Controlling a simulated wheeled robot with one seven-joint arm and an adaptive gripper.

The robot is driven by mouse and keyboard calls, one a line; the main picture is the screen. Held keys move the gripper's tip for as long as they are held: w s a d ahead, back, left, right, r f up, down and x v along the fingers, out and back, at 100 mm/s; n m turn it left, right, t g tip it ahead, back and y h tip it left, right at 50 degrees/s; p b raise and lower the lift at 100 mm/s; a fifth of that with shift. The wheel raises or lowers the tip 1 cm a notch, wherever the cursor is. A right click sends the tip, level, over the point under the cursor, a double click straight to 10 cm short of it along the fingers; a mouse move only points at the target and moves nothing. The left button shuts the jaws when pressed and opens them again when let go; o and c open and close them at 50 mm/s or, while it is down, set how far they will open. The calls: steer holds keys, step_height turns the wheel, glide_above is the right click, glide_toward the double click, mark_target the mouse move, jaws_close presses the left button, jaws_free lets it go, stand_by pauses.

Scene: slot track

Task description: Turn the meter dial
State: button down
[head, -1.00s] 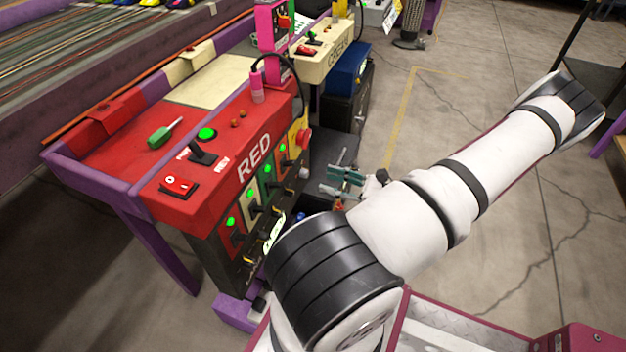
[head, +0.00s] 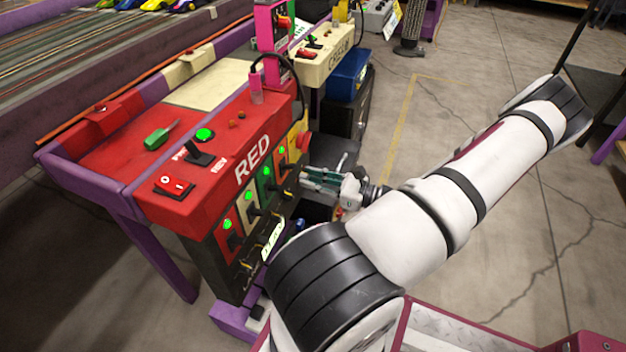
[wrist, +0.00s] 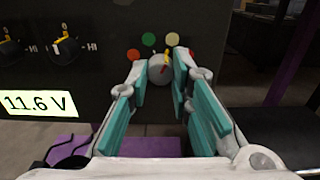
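The meter dial (wrist: 159,70) is a small round grey knob with a yellow and red mark on the dark panel, with red, green, cream and orange dots around it. My gripper (wrist: 160,72) faces it in the wrist view, its teal-padded fingers on either side of the dial. The fingers stand apart; I cannot tell whether the tips touch the dial. In the head view my gripper (head: 304,175) is at the right end of the red control box's front, and the dial cannot be made out there. A lit display (wrist: 38,104) reads 11.6 V.
Two black knobs (wrist: 65,50) with yellow marks sit left of the dial. A cream box (head: 325,62) and blue bin (head: 348,75) stand behind. Open floor (head: 440,130) lies right.

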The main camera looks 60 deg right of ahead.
steer(key=shift+n, duration=0.3)
steer(key=n+p, duration=0.2)
steer(key=shift+r+p, duration=0.1)
steer(key=shift+p, duration=0.2)
steer(key=n+p, duration=0.3)
steer(key=n, duration=0.3)
steer(key=n+p, duration=0.2)
steer(key=n, duration=0.3)
steer(key=shift+n+p, duration=0.7)
steer(key=shift+n, duration=1.4)
steer(key=c, duration=1.4)
jaws_free()
steer(key=shift+c, duration=0.2)
